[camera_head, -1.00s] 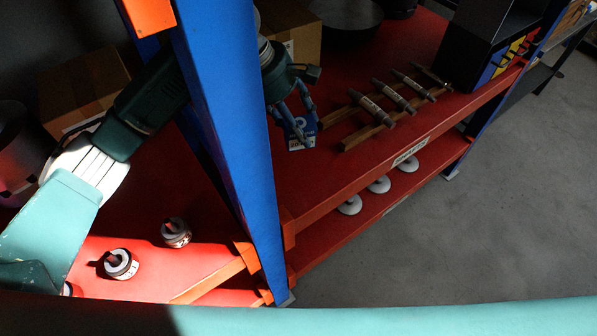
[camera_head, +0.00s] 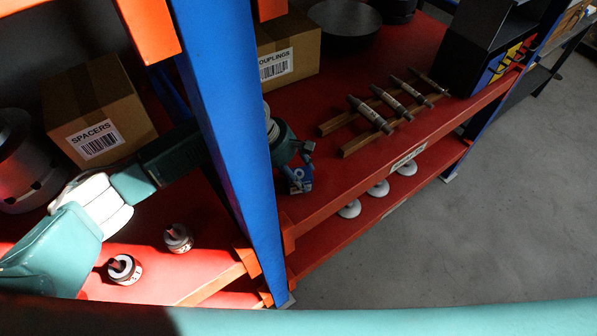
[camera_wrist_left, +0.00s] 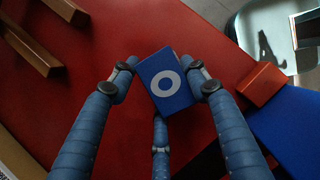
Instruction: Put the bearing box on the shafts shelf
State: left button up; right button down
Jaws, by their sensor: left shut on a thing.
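The bearing box (camera_wrist_left: 166,84) is a small blue box with a white ring on it. In the left wrist view my left gripper (camera_wrist_left: 163,82) is shut on it, with blue fingers on both sides and one below. In the head view the box (camera_head: 299,178) shows beside the blue post, with my left gripper (camera_head: 299,172) around it, over the near part of the red shafts shelf (camera_head: 335,179). I cannot tell whether the box touches the shelf. My right gripper is not in view.
Several shafts (camera_head: 392,101) lie on wooden rails (camera_head: 361,143) to the right. A couplings box (camera_head: 287,57) stands behind. The blue post (camera_head: 236,130) crosses in front of my left arm. A spacers box (camera_head: 97,115) is at left. Red shelf between gripper and rails is bare.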

pick_arm(q)
jog(key=o, duration=1.2)
jog(key=shift+b+v, duration=0.75)
jog(key=shift+v, duration=5.35)
jog(key=shift+d, duration=0.1)
